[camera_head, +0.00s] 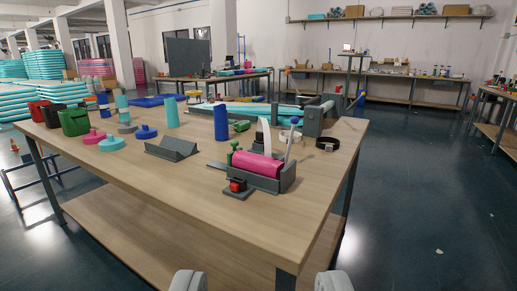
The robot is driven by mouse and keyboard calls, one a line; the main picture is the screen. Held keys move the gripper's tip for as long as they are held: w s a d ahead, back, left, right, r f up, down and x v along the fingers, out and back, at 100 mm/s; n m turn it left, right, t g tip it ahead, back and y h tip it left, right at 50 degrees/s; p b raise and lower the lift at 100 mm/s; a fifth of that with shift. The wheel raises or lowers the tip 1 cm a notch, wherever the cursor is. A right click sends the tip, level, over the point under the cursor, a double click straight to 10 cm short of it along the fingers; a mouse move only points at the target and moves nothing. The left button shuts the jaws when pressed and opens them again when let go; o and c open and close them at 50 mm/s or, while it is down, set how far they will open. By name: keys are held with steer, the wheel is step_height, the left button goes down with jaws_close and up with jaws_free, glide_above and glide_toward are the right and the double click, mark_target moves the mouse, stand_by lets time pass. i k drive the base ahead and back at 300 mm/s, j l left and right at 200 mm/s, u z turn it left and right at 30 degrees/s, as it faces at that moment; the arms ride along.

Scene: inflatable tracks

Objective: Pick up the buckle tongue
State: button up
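My gripper (260,280) shows at the bottom edge as two pale fingertips set wide apart, with nothing between them. It is in front of the wooden workbench (135,178) and well short of the things on it. A small black looped piece (328,144) lies near the bench's right end; it may be a buckle part. I cannot make out for certain which piece is the buckle tongue. A small green piece (240,126) lies behind the grey holder (276,184) with its magenta roll (258,164).
A black block with a red button (237,188) sits at the bench's near edge. A grey wedge (172,149), a blue cylinder (221,122), discs and bins (75,123) stand leftward. A grey-ended roller frame (313,120) stands behind. Floor (430,210) on the right is clear.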

mark_target(260, 135)
steer(key=k+u, duration=0.1)
steer(key=u, duration=1)
steer(key=i+l, duration=0.15)
steer(key=l, duration=0.35)
steer(key=i+l, duration=0.15)
steer(key=l, duration=0.4)
steer(key=i+l, duration=0.2)
steer(key=l, duration=0.3)
steer(key=i+l, duration=0.15)
steer(key=l, duration=0.35)
steer(key=i+l+u, duration=0.1)
steer(key=l, duration=0.45)
steer(key=i+l, duration=0.2)
steer(key=l, duration=0.3)
steer(key=i+l, duration=0.15)
steer(key=l, duration=0.4)
steer(key=i+l, duration=0.15)
steer(key=l, duration=0.35)
